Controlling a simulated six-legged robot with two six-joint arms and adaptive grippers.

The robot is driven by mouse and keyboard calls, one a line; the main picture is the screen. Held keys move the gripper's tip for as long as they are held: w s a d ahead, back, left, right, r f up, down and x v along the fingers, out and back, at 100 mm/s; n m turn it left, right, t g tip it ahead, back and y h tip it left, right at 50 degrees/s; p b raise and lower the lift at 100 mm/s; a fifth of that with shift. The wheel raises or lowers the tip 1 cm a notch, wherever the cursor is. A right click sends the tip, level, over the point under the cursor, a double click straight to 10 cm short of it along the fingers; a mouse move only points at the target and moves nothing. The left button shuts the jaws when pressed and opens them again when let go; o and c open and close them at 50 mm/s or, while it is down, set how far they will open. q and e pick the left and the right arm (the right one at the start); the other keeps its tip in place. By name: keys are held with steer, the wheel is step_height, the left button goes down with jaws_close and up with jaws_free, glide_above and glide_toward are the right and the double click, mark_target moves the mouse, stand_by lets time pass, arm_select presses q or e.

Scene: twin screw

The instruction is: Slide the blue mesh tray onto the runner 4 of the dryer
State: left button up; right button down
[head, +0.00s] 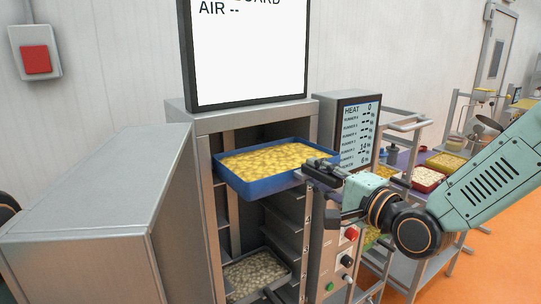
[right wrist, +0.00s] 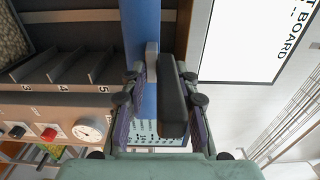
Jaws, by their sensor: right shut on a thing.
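The blue mesh tray (head: 262,186), full of yellow pieces, is level at the upper part of the open dryer (head: 205,230). Its back part lies within the opening and its front sticks out. My right gripper (head: 322,174) is shut on the tray's front right part; the blue tray (right wrist: 142,28) also shows between the fingers in the right wrist view. Runner ledges (right wrist: 62,70) marked 3, 4 and 5 show there, with the tray beyond the 5 mark. I cannot tell whether the tray rests on a runner. My left gripper is out of view.
Another tray (head: 284,279) with pale pieces sits low in the dryer. The open door (head: 125,190) stands at the left. A control panel with knobs (head: 351,234) is right of the opening. A cart with trays (head: 425,178) stands further right.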

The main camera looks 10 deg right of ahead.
mark_target(342, 186)
steer(key=shift+v, duration=1.1)
steer(key=shift+s+d+r, duration=0.15)
steer(key=shift+s+d, duration=0.35)
steer(key=shift+s, duration=0.8)
